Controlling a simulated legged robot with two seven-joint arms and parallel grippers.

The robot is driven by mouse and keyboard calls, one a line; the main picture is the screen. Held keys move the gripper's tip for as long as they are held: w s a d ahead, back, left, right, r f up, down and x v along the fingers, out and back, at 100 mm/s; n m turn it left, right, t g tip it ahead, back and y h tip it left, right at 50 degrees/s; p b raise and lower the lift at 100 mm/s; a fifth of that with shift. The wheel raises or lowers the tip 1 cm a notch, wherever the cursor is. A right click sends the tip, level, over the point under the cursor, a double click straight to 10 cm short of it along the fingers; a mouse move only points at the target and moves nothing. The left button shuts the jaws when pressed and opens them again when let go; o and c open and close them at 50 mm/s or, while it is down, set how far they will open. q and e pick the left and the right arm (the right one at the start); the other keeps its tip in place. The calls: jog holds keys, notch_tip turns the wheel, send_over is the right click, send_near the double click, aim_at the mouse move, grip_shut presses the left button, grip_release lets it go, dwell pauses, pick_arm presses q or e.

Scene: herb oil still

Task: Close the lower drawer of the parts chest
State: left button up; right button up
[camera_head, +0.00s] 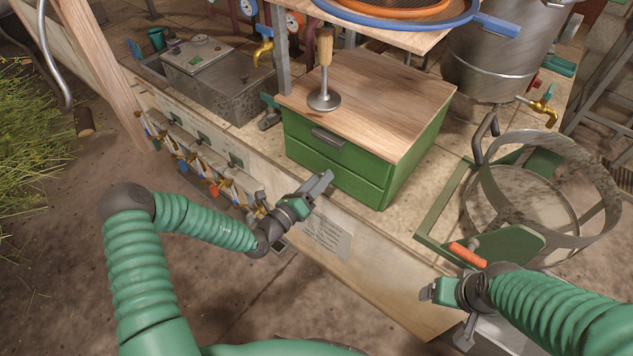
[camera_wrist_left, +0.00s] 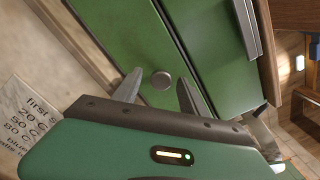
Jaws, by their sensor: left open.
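The parts chest (camera_head: 418,150) is green with a wooden top and stands on the bench in the head view. Its upper drawer (camera_head: 335,149) has a grey bar handle, which also shows in the left wrist view (camera_wrist_left: 249,28). The lower drawer (camera_head: 343,183) looks about level with the upper one; I cannot tell whether a small gap is left. In the left wrist view the lower drawer (camera_wrist_left: 115,38) has a round grey knob (camera_wrist_left: 161,80). My left gripper (camera_head: 322,183) is open before it, the knob between its fingertips, contact unclear. My right gripper (camera_head: 428,292) is away, lower right.
A wooden-handled tamper (camera_head: 325,75) stands on the chest top. A row of small taps (camera_head: 205,165) lines the bench front at left. A paper label (camera_head: 328,235) is below the chest.

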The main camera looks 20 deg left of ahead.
pick_arm(q)
jog(key=p+v, duration=0.4)
jog(key=v, duration=1.2)
jog(key=shift+s+a, duration=0.25)
jog(key=shift+s, duration=0.1)
jog(key=shift+f, duration=0.1)
